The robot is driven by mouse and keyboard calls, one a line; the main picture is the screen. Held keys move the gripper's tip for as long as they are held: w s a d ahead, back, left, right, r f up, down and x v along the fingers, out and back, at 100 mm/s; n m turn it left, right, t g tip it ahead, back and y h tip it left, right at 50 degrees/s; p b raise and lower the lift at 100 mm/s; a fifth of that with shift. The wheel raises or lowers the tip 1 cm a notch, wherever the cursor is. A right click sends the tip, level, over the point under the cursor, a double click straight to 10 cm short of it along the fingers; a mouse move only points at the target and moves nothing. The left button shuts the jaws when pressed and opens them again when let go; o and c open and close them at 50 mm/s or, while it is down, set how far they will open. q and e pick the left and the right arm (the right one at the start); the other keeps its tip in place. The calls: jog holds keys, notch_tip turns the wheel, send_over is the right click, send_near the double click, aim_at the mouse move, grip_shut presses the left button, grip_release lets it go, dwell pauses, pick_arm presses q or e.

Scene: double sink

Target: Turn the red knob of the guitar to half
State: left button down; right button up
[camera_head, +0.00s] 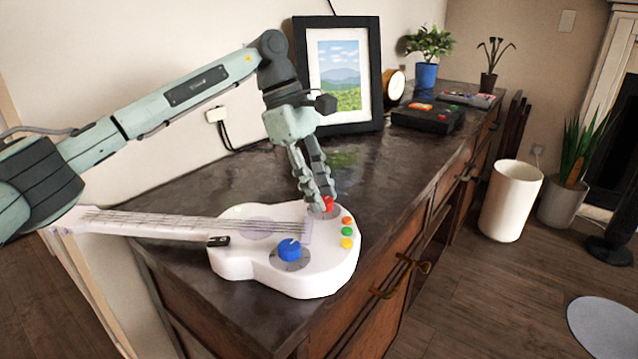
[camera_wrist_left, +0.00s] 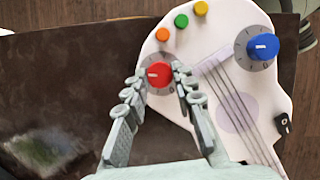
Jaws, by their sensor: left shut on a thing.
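The white toy guitar (camera_head: 265,272) lies flat on the dark cabinet top, its neck pointing left. Its red knob (camera_head: 328,203) is at the body's far edge, partly hidden by my left fingers in the head view. In the left wrist view the red knob (camera_wrist_left: 159,74) shows a pale pointer line on a grey dial. My left gripper (camera_head: 322,203) reaches down from above, its two fingertips shut on the red knob, one on each side, as the left wrist view (camera_wrist_left: 158,78) also shows. My right gripper is not in view.
A blue knob (camera_head: 290,250) and orange, yellow and green buttons (camera_head: 347,232) sit close by on the guitar. A framed picture (camera_head: 340,75) stands behind the left gripper. A black device (camera_head: 428,117) and plants stand farther right. The cabinet top is clear between.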

pick_arm(q)
jog(key=shift+m+g, duration=0.3)
jog(key=shift+m, duration=0.5)
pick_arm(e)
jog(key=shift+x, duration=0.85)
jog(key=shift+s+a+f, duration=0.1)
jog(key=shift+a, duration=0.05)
pick_arm(q)
jog(key=c, duration=1.2)
grip_release()
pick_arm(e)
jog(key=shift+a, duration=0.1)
pick_arm(q)
jog(key=v, duration=1.2)
jog(key=shift+w+d, duration=0.1)
jog(key=shift+d, duration=0.1)
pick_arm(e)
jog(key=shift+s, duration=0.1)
